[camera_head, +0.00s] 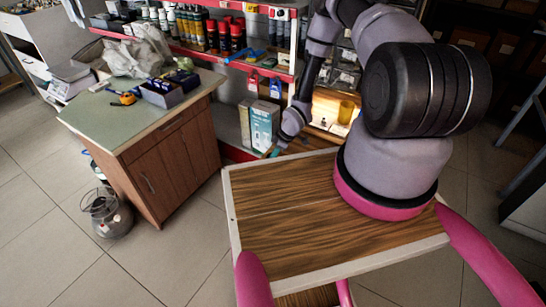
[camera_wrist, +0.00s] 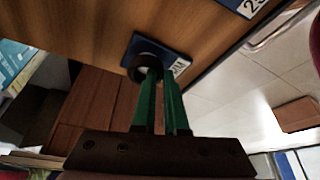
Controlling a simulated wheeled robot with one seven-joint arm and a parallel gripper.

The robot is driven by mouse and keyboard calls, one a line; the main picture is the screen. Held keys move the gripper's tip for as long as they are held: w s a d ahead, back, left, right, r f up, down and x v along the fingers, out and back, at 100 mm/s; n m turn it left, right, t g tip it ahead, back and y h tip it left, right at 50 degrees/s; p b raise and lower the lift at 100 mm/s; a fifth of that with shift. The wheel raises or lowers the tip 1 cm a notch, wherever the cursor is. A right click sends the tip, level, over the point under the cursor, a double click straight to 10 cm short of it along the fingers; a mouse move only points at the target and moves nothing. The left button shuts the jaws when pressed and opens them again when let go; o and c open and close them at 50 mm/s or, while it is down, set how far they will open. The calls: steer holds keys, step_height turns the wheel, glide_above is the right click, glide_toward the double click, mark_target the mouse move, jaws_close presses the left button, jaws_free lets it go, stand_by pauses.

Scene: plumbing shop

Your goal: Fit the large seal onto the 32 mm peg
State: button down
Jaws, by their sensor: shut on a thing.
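My gripper (camera_wrist: 158,76) has green fingers, shut on a dark round ring, the large seal (camera_wrist: 146,64), at their tips. The seal is in front of a blue plate (camera_wrist: 142,42) on a wooden surface, with a white label partly hidden by the fingers. I cannot make out the 32 mm peg, nor tell whether the seal is around it or apart from it. In the head view my gripper (camera_head: 275,153) is small, beyond the far edge of the wooden top, and the seal cannot be made out there.
Another blue plate (camera_wrist: 243,5) with a number label is at the top of the wrist view. A white and teal box (camera_head: 263,125) stands near my gripper, below shelves of bottles. A cabinet (camera_head: 165,165) with tools on top stands to the left. Tiled floor between is clear.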

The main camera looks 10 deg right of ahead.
steer(key=shift+r, duration=0.2)
steer(key=shift+r, duration=0.6)
steer(key=shift+f, duration=0.35)
stand_by(1.8)
steer(key=shift+r, duration=0.35)
steer(key=shift+f, duration=0.8)
stand_by(0.6)
steer(key=c, duration=1.2)
jaws_free()
steer(key=shift+c, duration=0.2)
steer(key=v, duration=1.1)
